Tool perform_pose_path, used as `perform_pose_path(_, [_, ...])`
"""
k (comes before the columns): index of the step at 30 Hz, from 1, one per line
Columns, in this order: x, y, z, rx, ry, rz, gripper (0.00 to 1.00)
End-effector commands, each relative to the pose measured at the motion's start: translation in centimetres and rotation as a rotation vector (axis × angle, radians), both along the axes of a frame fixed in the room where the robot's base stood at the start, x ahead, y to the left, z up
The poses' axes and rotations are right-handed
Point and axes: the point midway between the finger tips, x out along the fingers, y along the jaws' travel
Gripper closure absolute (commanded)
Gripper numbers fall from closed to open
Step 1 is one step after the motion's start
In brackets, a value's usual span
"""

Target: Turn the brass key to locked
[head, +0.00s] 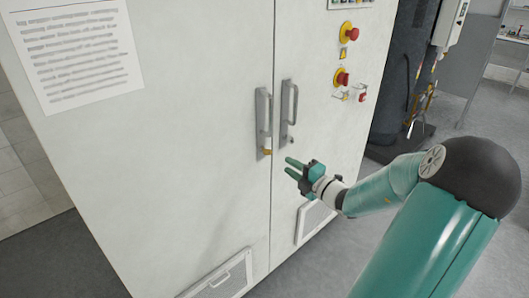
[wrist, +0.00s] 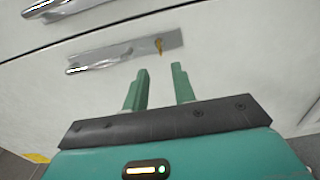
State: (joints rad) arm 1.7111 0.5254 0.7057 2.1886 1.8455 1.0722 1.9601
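The brass key (head: 267,151) sits at the lower end of the left door handle's plate (head: 261,120) on the white cabinet. It also shows in the wrist view (wrist: 159,46), at the right end of the handle plate, small and sticking out. I cannot tell its exact turn angle. My gripper (head: 289,166) is open and empty, a little right of and below the key in the head view, apart from it. In the wrist view my two green fingers (wrist: 160,68) stand apart, and the key appears just beyond and between their tips.
A second handle (head: 287,112) is on the right door, across the door seam. Red emergency buttons (head: 350,33) and a small red switch (head: 362,97) are higher on the right door. Vents (head: 222,280) are near the bottom. A dark tank (head: 397,75) stands behind at right.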

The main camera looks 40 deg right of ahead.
Motion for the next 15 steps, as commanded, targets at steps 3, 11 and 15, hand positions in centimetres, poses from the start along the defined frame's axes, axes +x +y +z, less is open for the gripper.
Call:
perform_pose_path(3, [2.2, 0.1, 0.0, 0.001, -0.001, 0.001, 0.74])
perform_pose_path(11, [7.4, 0.4, 0.0, 0.000, -0.001, 0.002, 0.74])
perform_pose_path(15, [9.8, 0.5, 0.0, 0.000, -0.001, 0.001, 0.74])
